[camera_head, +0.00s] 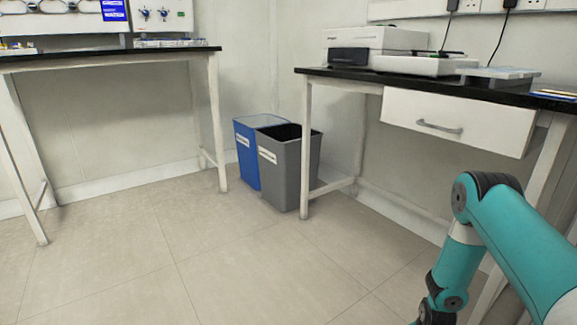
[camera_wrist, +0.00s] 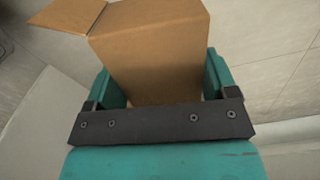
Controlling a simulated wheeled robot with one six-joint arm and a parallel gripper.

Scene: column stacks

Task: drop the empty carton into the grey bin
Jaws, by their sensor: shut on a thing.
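The brown cardboard carton (camera_wrist: 150,50) fills the upper middle of the wrist view, with one flap standing open at its upper left. My gripper (camera_wrist: 160,88) is shut on the carton, with a teal finger on each side of it. The carton's inside is not visible. In the head view neither the carton nor my gripper shows; they are below the picture. The grey bin (camera_head: 291,172) stands on the floor at the middle, its dark opening facing up, apart from my arm.
A blue bin (camera_head: 246,155) stands against the grey bin's left side. A bench with a drawer (camera_head: 456,123) and a printer (camera_head: 375,47) is at the right, its leg close by the grey bin. Another bench (camera_head: 110,55) is at the left. The tiled floor (camera_head: 190,240) in front is clear.

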